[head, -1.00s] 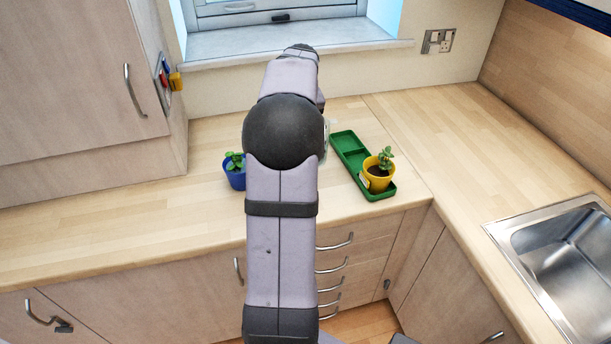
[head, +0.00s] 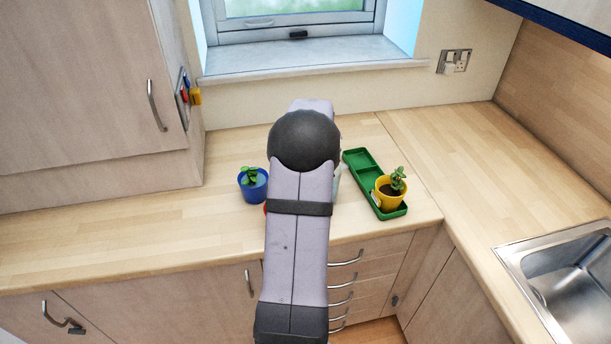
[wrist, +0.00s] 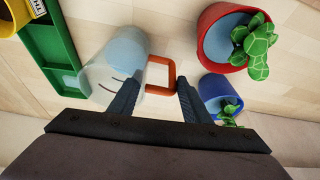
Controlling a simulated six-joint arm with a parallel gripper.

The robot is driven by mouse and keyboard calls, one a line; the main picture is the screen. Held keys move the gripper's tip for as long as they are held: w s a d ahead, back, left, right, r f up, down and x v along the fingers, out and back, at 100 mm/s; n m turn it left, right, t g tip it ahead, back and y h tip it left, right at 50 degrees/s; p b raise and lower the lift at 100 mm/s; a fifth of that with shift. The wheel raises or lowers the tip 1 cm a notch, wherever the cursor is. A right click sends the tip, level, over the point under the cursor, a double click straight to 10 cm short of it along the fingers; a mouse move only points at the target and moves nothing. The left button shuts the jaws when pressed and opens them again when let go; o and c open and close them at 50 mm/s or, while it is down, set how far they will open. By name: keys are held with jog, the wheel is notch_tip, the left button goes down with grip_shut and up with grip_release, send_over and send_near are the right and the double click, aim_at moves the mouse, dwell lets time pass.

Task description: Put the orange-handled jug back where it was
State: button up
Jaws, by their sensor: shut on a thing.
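The jug (wrist: 100,72) is pale and see-through, with dark marks on its side and an orange handle (wrist: 161,62), in the wrist view. My gripper (wrist: 158,84) is shut on the handle, one finger on each side. In the head view my arm hides the gripper and most of the jug; a pale sliver (head: 337,180) shows right of the arm. I cannot tell whether the jug touches the counter. A green tray (wrist: 48,45) lies beside the jug, also seen in the head view (head: 363,170). A yellow pot (head: 389,196) with a plant stands at its near end.
A red pot (wrist: 207,22) with a plant and a blue pot (wrist: 213,84) with a plant stand on the handle side. The blue pot also shows left of my arm in the head view (head: 252,190). A sink (head: 560,280) is at right; the right counter is clear.

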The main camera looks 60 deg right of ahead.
dwell(0.3)
jog(key=shift+f, duration=0.2)
jog(key=o, duration=1.6)
jog(key=shift+c, duration=0.2)
jog(key=shift+r, duration=0.1)
jog(key=b+v, duration=0.3)
jog(key=v, duration=0.9)
jog(key=shift+a, duration=0.1)
